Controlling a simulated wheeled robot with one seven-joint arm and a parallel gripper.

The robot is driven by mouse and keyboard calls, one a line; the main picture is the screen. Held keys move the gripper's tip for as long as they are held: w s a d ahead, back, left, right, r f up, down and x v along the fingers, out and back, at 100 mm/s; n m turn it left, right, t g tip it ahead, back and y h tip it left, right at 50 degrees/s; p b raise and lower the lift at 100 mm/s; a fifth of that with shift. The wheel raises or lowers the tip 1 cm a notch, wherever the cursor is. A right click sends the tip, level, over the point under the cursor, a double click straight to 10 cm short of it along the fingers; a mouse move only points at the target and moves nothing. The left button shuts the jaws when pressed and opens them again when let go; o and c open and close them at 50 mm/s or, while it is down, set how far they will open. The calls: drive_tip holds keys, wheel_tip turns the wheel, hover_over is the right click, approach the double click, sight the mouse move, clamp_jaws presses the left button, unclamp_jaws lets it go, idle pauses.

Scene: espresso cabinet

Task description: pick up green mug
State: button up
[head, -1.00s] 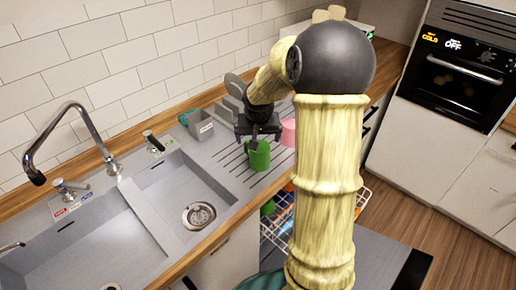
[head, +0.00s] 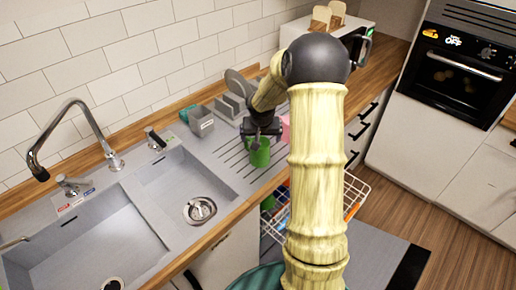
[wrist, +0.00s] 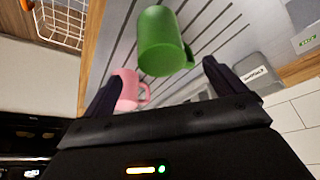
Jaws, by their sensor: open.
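The green mug (head: 260,155) stands on the ribbed drainboard right of the sink in the head view. In the wrist view the green mug (wrist: 163,42) lies ahead of and between the fingertips, its handle toward the right finger. My gripper (head: 258,140) is at the mug's upper part in the head view, which partly hides the mug. In the wrist view my gripper (wrist: 160,80) is open and empty, with its fingers spread. A pink mug (wrist: 128,88) is beside the left finger; in the head view my arm mostly hides the pink mug (head: 286,127).
A grey caddy (head: 201,121) and a rack with plates (head: 236,90) stand behind the drainboard. The sink (head: 95,235) is at left. A pulled-out white wire dish rack (head: 352,190) is below the counter at right.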

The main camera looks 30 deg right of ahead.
drive_tip(key=x, duration=0.4)
drive_tip(key=shift+w+d+f, duration=0.15)
drive_tip(key=shift+d+f, duration=0.05)
drive_tip(key=shift+f, duration=0.15)
drive_tip(key=shift+w+a+f+p, duration=0.1)
drive_tip(key=shift+w+f+p, duration=0.05)
drive_tip(key=shift+f+p, duration=0.4)
drive_tip(key=x, duration=0.3)
drive_tip(key=shift+w+f+p, duration=0.1)
drive_tip(key=shift+f+p, duration=0.1)
drive_tip(key=shift+p, duration=0.2)
drive_tip(key=shift+f, duration=0.25)
